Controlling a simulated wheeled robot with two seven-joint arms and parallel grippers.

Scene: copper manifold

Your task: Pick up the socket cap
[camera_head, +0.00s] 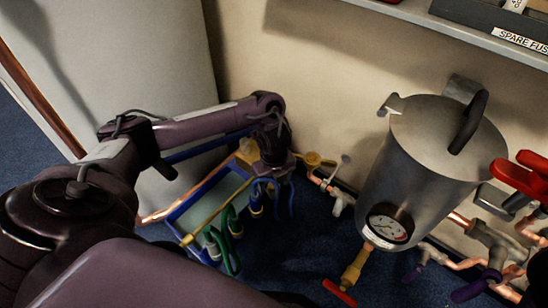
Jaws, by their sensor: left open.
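My left arm comes in from the left, and its gripper (273,178) points down over the right end of a blue tray (178,212). The gripper is open. Blue tool handles show close below and beside it, and I cannot tell whether it touches them. I cannot pick out the socket cap for certain; it may be hidden by the gripper or too small to tell. A yellow-brown piece (247,151) lies just left of the gripper, partly covered by it.
Green-handled tools (224,243) stand at the tray's front. A grey metal tank (428,160) with a gauge (388,229) stands to the right, among copper pipes, a red-handled valve (340,291) and a large red handle (522,176). A shelf edge (470,38) runs above. Blue floor lies below.

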